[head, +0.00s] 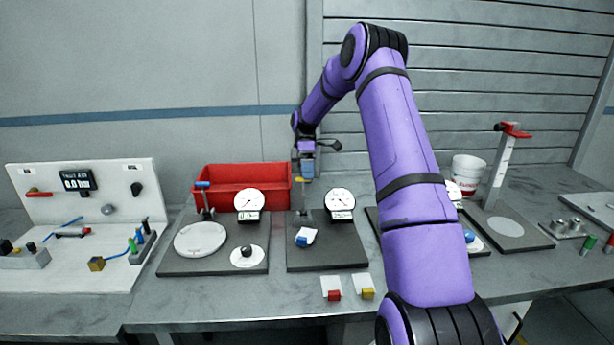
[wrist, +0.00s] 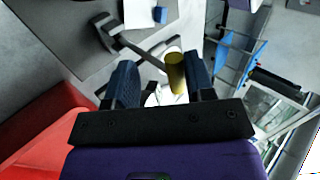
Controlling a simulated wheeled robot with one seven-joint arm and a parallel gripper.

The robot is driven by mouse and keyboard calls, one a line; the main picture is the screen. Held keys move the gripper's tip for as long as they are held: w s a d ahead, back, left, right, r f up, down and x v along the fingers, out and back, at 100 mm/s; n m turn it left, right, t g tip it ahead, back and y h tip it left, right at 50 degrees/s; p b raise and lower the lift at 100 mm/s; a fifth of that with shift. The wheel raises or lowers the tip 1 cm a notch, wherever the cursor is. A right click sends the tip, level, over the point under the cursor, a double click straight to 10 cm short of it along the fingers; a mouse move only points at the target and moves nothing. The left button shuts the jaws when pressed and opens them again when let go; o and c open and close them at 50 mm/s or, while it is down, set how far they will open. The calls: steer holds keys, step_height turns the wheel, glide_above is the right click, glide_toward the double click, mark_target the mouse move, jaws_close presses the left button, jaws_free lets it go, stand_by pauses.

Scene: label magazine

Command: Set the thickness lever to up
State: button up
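A lever with a yellow grip (head: 304,188) stands at the back of the middle dark plate (head: 325,259), beside a white dial gauge (head: 341,200). The lever's up or down setting is hard to read from here. My gripper (head: 305,176) is above the lever, pointing down. In the wrist view, the yellow grip (wrist: 176,73) sits between the two dark blue fingers of my gripper (wrist: 160,76). It is close to the right finger, with a clear gap to the left finger. Whether it touches the right finger I cannot tell.
A red bin (head: 240,178) stands behind, left of my gripper. The left plate (head: 213,262) carries a blue-tipped lever (head: 203,184) and another dial gauge (head: 249,200). A tall stand with a red lever (head: 515,130) is at the right. Red and yellow blocks lie at the bench front.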

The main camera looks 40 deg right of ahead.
stand_by(0.4)
steer(key=v, duration=1)
steer(key=shift+w+d+r, duration=0.15)
steer(key=shift+w+r, duration=0.15)
steer(key=shift+r, duration=0.1)
steer(key=s+a+r+m+t+h, duration=0.4)
steer(key=s+a+r+m+t, duration=0.1)
steer(key=s+a+r, duration=1.25)
steer(key=s+a+f+m+t, duration=0.2)
steer(key=s+a, duration=0.3)
steer(key=s, duration=0.6)
steer(key=s+a+f+m+t, duration=0.1)
steer(key=s+a+m+t, duration=0.3)
steer(key=s, duration=0.7)
steer(key=shift+s+a+f+t+h, duration=0.35)
steer(key=shift+a+t, duration=0.15)
steer(key=shift+t, duration=0.1)
